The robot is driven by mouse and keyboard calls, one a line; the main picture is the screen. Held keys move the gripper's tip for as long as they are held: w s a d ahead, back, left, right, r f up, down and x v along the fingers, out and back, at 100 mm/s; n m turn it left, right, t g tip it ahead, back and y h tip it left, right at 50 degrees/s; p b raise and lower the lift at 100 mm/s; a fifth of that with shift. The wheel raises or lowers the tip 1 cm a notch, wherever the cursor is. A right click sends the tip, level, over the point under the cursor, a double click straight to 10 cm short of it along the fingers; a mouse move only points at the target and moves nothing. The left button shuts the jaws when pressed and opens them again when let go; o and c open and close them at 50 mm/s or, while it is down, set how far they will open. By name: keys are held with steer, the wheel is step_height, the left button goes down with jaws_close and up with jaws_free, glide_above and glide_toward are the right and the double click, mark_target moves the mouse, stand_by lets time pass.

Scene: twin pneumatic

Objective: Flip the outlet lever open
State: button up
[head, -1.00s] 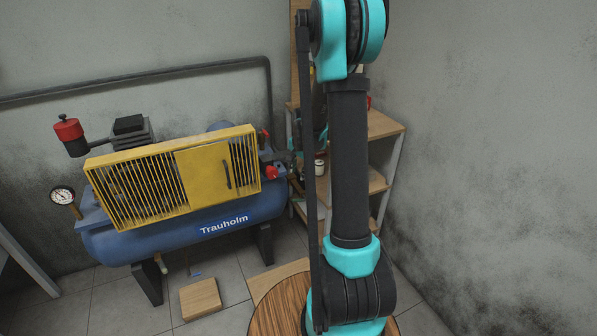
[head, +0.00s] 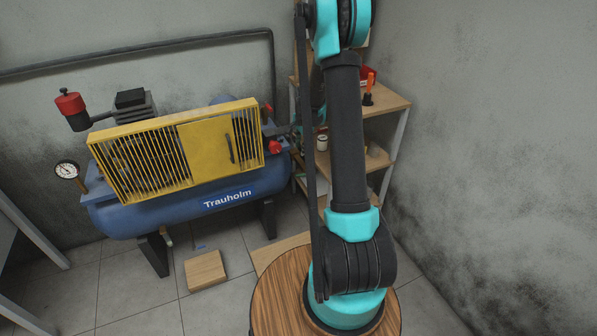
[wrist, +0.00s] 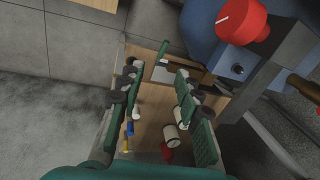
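The blue Trauholm compressor (head: 165,216) stands at the left in the head view. Near its right end are a red knob (head: 276,146) and a smaller red part (head: 267,108); I cannot tell whether either is the outlet lever. In the wrist view a round red knob with a white mark (wrist: 243,20) sits on the blue body at the upper right. My gripper (wrist: 158,72) is open, with nothing held between its fingers. A small green upright piece (wrist: 163,48) shows beyond the fingertips.
A wooden shelf rack (head: 382,107) stands in the corner behind my arm, with small items on it. Several small items also show below my fingers in the wrist view. A pressure gauge (head: 67,171) and yellow guard (head: 150,165) are on the compressor. A wooden block (head: 205,270) lies on the floor.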

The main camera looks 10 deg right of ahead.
mark_target(298, 175)
steer(key=w+f, duration=0.2)
steer(key=f, duration=0.5)
steer(key=w+f+m, duration=0.1)
steer(key=w+f, duration=0.1)
steer(key=f, duration=0.5)
steer(key=w+f+m, duration=0.1)
steer(key=w+f, duration=0.1)
steer(key=f, duration=0.4)
steer(key=shift+w+d+f, duration=0.2)
steer(key=shift+f, duration=0.2)
jaws_close()
